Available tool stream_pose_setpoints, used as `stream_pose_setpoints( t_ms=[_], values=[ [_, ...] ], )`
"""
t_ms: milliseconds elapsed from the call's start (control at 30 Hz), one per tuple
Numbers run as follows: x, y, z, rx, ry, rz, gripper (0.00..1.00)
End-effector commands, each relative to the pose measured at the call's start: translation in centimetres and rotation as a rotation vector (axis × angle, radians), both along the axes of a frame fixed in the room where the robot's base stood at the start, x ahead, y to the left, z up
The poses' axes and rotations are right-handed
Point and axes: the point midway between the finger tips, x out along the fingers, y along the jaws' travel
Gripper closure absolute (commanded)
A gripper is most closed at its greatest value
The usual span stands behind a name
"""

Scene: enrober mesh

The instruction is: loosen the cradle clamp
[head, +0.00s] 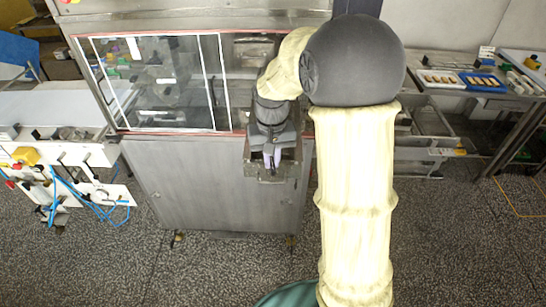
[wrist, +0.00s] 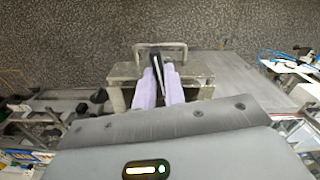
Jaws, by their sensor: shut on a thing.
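The cradle (head: 262,178) is a worn metal bracket on the front of the steel machine, below its windows. It also shows in the wrist view (wrist: 198,72), with a bar handle (wrist: 160,46) at its far edge. The cradle clamp appears as a dark upright lever (wrist: 156,62) over the middle of the cradle. My gripper (head: 272,158) points down into the cradle, and its two pale lilac fingers show in the wrist view (wrist: 162,80). The fingers are shut on the dark lever, one on each side. The lever's lower end is hidden by the fingers.
The machine cabinet (head: 205,185) has framed windows (head: 155,85) just above and left of my gripper. A side table (head: 440,75) with trays stands at the right. A panel with blue hoses (head: 85,190) stands at the left. The speckled floor in front is clear.

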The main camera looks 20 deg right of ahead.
Motion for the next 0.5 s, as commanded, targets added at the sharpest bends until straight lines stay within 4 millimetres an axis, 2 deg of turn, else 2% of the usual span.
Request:
stream_pose_setpoints(
  t_ms=[300,500],
  values=[
    [0.02,0.01,0.20,-0.001,-0.001,0.286,1.00],
    [0.02,-0.02,0.10,-0.001,-0.001,0.376,1.00]
  ],
)
